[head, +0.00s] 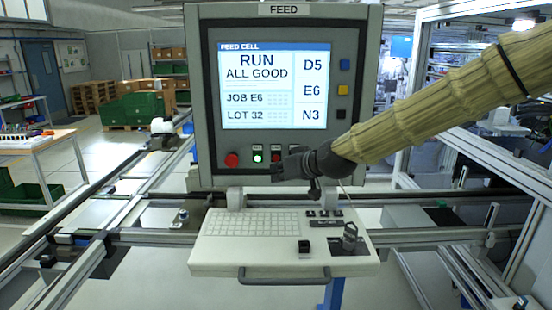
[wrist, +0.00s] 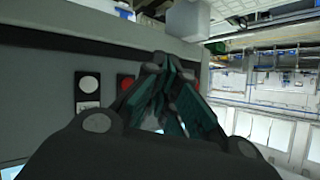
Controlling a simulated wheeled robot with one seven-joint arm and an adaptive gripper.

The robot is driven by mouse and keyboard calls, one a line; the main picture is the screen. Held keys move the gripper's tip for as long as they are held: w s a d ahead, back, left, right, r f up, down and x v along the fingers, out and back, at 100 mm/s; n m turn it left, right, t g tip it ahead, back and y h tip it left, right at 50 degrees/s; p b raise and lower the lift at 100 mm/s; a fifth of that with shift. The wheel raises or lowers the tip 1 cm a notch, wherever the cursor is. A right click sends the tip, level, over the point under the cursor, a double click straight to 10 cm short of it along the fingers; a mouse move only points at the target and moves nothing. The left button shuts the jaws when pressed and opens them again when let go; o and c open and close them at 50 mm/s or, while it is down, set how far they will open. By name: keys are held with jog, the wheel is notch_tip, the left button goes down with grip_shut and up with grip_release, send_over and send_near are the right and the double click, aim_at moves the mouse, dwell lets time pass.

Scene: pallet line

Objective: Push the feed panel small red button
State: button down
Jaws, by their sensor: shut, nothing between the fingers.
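The feed panel (head: 205,100) is a grey box with a lit screen. Under the screen sit a large red button (head: 231,160), a lit green button (head: 257,156) and a small red button (head: 276,157) at the right of that row. My gripper (head: 277,171) is shut and empty, its tips just below and in front of the small red button, covering part of that area. In the wrist view, the small red button (wrist: 128,82) shows just left of my shut fingers (wrist: 160,62), partly hidden by them. A pale round button (wrist: 89,84) is further left. I cannot tell whether the tips touch the panel.
Blue, yellow and black square buttons (head: 344,89) run down the panel's right side. A keyboard shelf (head: 215,262) with a black knob (head: 350,237) juts out below my gripper. Metal rails (head: 140,237) cross behind it.

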jog(key=w, duration=0.3)
jog(key=shift+w, duration=0.4)
jog(key=shift+w, duration=0.85)
dwell(2.4)
jog(key=shift+s, duration=0.9)
jog(key=shift+s+b, duration=0.1)
jog(key=shift+b, duration=0.2)
jog(key=s, duration=0.5)
jog(key=shift+b, duration=0.4)
